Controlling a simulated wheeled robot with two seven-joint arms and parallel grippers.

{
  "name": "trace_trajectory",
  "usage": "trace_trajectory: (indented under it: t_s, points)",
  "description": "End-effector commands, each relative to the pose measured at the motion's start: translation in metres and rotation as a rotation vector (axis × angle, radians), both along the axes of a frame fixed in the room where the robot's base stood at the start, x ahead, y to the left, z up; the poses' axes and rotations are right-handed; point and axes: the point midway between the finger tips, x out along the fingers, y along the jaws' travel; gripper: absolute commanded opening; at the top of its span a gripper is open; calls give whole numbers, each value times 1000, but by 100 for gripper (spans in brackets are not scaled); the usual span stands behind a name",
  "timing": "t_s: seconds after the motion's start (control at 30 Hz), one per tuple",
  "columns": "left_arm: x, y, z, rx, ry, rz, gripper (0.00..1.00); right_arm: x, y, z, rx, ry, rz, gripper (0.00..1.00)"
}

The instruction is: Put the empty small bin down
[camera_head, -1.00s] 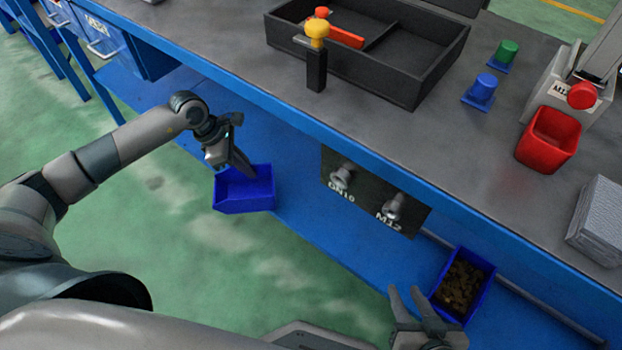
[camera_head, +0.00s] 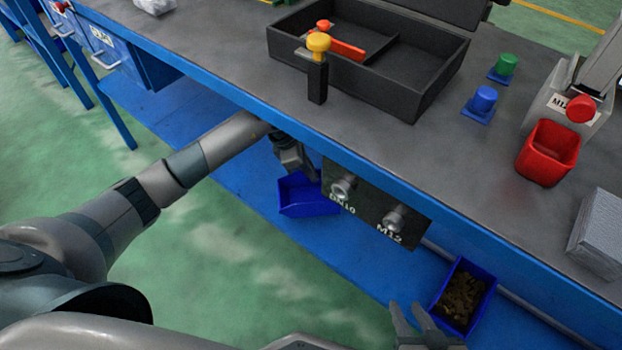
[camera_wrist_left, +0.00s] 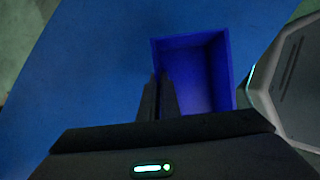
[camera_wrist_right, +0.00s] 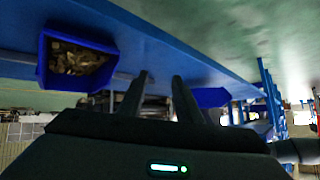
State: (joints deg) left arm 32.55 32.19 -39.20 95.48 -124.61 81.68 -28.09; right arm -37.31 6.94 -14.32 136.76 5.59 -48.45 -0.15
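The empty small bin (camera_head: 308,197) is blue and open at the top. It is at the lower blue shelf, below the table's front edge and left of the dark label panel. My left gripper (camera_head: 306,172) is at its rim. In the left wrist view the fingers (camera_wrist_left: 158,98) are close together on the wall of the bin (camera_wrist_left: 205,72), whose inside is bare. I cannot tell whether the bin's base touches the shelf. My right gripper (camera_head: 415,318) is open and empty, beside a second blue bin (camera_head: 466,292) full of small brown parts. Its spread fingers show in the right wrist view (camera_wrist_right: 160,95).
The lower blue shelf (camera_head: 255,190) has free room left of the empty bin. The tabletop edge (camera_head: 250,103) overhangs my left arm. The label panel (camera_head: 376,205) with two metal fittings hangs right of the bin. A red bin (camera_head: 548,153) and a black tray (camera_head: 425,100) stand on top.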

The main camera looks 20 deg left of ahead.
Motion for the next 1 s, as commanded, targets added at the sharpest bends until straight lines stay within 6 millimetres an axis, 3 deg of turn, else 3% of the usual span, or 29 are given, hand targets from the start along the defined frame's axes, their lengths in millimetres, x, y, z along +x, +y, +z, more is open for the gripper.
trace_trajectory:
  t_s: [0.27, 0.6, 1.0]
  points:
    - [0, 0, -2, 0, 0, 0, 0, 1, 1, 1, 4, -4, -3, 31]
    - [-1, 0, -34, -1, 1, 1, 0, 10, 5, 10, 20, -72, -5, 31]
    - [0, 0, -36, -1, 0, 0, 0, 10, 6, 11, 19, -81, 3, 31]
